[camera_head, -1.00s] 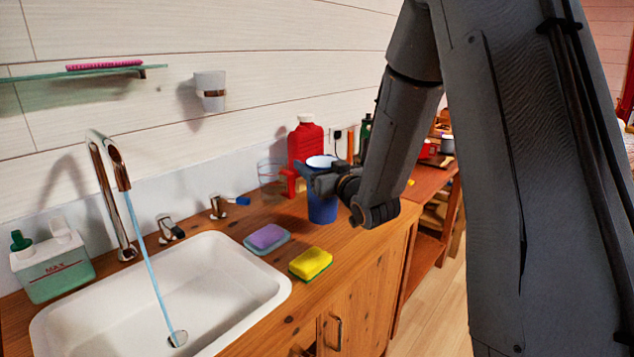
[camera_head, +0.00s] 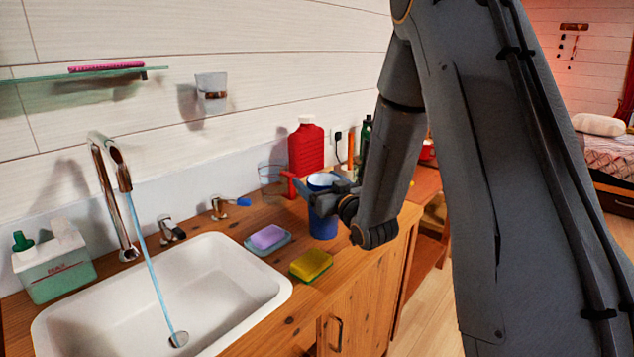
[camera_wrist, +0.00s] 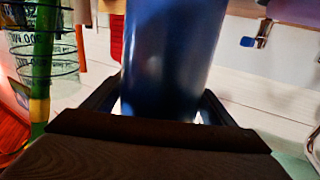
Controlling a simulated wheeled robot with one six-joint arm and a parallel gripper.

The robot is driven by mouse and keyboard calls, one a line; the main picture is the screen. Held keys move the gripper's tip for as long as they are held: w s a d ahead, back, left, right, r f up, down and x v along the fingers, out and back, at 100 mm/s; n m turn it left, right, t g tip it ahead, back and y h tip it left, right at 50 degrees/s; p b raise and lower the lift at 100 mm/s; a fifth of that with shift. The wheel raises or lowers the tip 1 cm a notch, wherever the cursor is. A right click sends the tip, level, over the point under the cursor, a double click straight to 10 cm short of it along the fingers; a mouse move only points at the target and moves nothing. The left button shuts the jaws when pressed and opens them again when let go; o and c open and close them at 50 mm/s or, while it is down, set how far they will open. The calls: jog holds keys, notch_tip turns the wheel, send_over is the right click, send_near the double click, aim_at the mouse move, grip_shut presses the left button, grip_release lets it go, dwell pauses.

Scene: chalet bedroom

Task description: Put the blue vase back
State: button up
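In the wrist view the vase (camera_wrist: 168,55) fills the middle, with the fingers of my gripper (camera_wrist: 160,103) against both sides. Its far side is hidden.
A white sink (camera_head: 215,275) with running water lies to the left. The counter's front edge is close.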

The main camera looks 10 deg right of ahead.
jog(key=shift+o, duration=0.3)
jog(key=shift+s+r, duration=0.1)
jog(key=shift+r, duration=0.1)
jog(key=b+v, duration=0.1)
jog(key=v, duration=1.1)
jog(key=shift+d, duration=0.1)
